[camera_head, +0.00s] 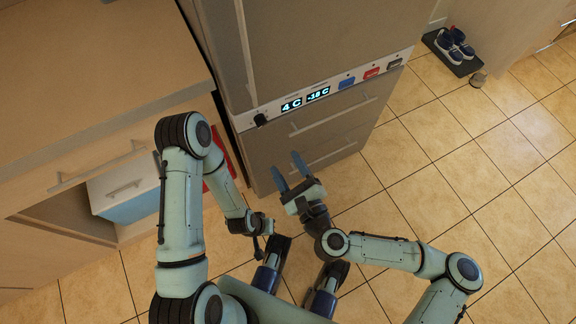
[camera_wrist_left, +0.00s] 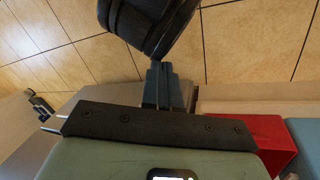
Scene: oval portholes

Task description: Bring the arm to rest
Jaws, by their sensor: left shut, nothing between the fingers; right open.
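My left arm comes in from the left and bends down, with its left gripper (camera_head: 258,248) low near my base, small and partly hidden. In the left wrist view the left gripper (camera_wrist_left: 158,88) has its two fingers together with nothing between them, pointing toward a dark rounded part of my own body. My right gripper (camera_head: 289,172) is open and empty. Its two blue fingers point up toward the lower front of the fridge (camera_head: 325,125), close to it in the picture; I cannot tell the exact gap.
A drawer (camera_head: 123,190) stands out from the wooden cabinet (camera_head: 80,90) at left. A red object (camera_head: 219,175) shows behind my left arm, and a red block (camera_wrist_left: 262,135) in the wrist view. Shoes (camera_head: 455,44) lie on a dark mat at upper right. Tiled floor (camera_head: 480,150) at right is clear.

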